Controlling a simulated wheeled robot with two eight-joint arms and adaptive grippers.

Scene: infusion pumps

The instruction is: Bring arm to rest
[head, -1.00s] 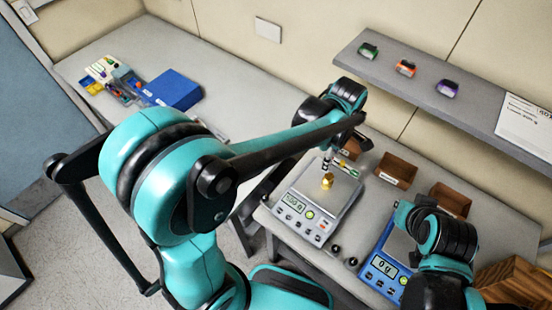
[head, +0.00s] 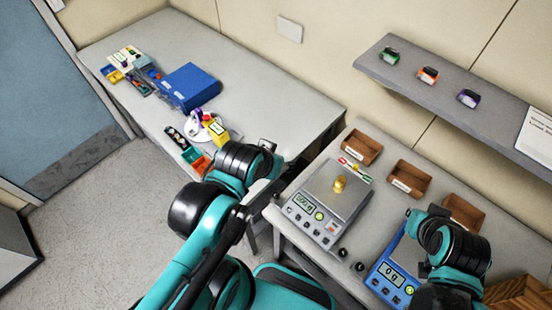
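My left arm is folded low in the middle of the head view, its wrist near the front edge of the left table. Only a small part of my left gripper (head: 268,147) shows past the wrist, so its fingers cannot be made out. My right arm is bent at the lower right, over the blue scale. My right gripper (head: 414,222) is mostly hidden by its own wrist. A brass weight (head: 340,184) stands on the pan of the grey scale (head: 318,216), apart from both grippers.
The blue scale (head: 384,277) reads 0 g. Brown bins (head: 408,178) line the back of the right table. A blue box (head: 188,87) and several small coloured items lie on the left table. A shelf (head: 450,105) on the wall holds three coloured items.

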